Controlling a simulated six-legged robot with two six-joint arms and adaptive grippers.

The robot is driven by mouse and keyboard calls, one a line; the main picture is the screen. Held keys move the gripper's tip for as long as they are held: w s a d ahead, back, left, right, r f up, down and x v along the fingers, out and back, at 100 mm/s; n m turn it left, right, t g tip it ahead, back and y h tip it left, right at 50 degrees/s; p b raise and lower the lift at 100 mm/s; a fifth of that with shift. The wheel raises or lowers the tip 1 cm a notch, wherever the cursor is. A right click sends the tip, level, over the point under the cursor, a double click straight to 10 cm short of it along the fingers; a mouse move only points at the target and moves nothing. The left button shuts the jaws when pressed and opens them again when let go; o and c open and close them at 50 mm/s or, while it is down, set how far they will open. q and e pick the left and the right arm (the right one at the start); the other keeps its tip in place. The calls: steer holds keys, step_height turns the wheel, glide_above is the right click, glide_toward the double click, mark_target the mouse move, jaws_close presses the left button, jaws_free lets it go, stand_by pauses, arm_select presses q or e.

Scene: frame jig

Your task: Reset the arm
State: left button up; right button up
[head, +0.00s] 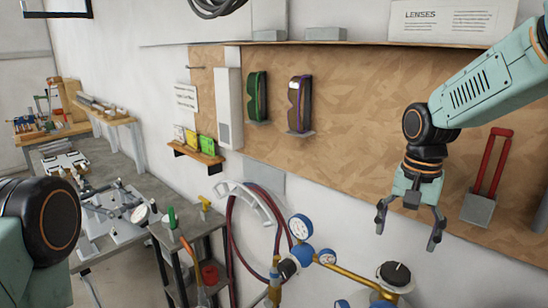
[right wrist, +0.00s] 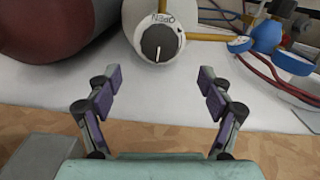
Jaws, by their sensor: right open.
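My right gripper (head: 407,236) hangs fingers-down in front of the cork board at the right of the head view. Its fingers are spread apart with nothing between them. In the right wrist view the same gripper (right wrist: 160,80) shows both fingers apart and empty. A grey and black valve knob marked OPEN (right wrist: 160,40) lies beyond the fingertips there, apart from them. Only a joint and link of my left arm show at the left edge of the head view; the left gripper is out of view.
The cork board (head: 350,90) carries two pairs of goggles (head: 257,96) and a red-handled tool (head: 490,165). Gauges (head: 301,227), red hoses (head: 232,240) and a valve knob (head: 395,274) sit below. A workbench with metal jig parts (head: 110,215) stands at the left.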

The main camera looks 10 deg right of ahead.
mark_target(397, 269)
step_height(397, 269, down, 8)
steer(key=shift+f, duration=0.2)
stand_by(0.4)
